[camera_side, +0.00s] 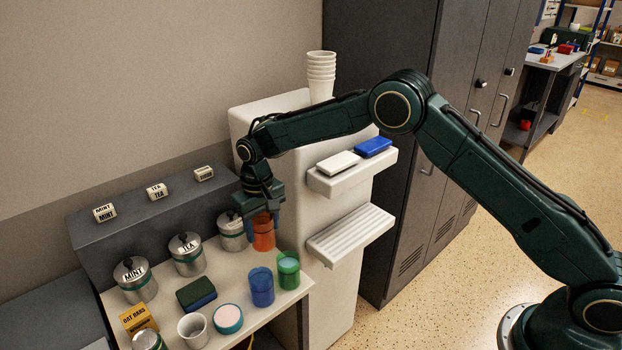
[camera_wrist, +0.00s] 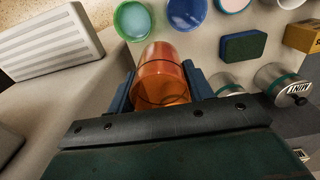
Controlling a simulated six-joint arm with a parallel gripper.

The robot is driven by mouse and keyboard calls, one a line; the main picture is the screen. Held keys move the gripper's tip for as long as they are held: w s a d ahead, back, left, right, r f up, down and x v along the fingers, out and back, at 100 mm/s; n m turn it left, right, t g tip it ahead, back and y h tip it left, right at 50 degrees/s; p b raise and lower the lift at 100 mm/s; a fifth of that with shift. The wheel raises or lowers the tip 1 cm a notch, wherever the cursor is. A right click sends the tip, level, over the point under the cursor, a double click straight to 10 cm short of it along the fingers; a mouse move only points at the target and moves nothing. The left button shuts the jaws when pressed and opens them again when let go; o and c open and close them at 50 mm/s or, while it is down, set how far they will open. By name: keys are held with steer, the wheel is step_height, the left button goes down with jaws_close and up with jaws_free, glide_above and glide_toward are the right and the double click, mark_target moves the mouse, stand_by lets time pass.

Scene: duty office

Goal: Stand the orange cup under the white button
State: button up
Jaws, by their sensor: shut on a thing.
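The orange cup (camera_side: 263,234) is at the back right of the small table, and it also shows in the wrist view (camera_wrist: 162,72). My gripper (camera_side: 262,212) is above it with its fingers on either side, shut on it. I cannot tell whether the cup's base touches the table. The white button (camera_side: 338,163) lies on the upper ledge of the white dispenser (camera_side: 352,280), left of the blue button (camera_side: 373,147). Below them juts a ribbed white tray (camera_side: 350,234), bare on top; it also shows in the wrist view (camera_wrist: 45,45).
A green cup (camera_side: 288,272) and a blue cup (camera_side: 261,288) stand in front of the orange cup. Canisters (camera_side: 187,254), a sponge (camera_side: 196,294), a white cup (camera_side: 192,330) and a pink-topped tin (camera_side: 228,318) crowd the table. Stacked white cups (camera_side: 321,75) top the dispenser.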

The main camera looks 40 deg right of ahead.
steer(key=shift+f, duration=5.55)
steer(key=shift+f, duration=0.15)
steer(key=o, duration=1)
steer(key=shift+c, duration=0.2)
step_height(320, 180, up, 12)
steer(key=shift+r, duration=0.2)
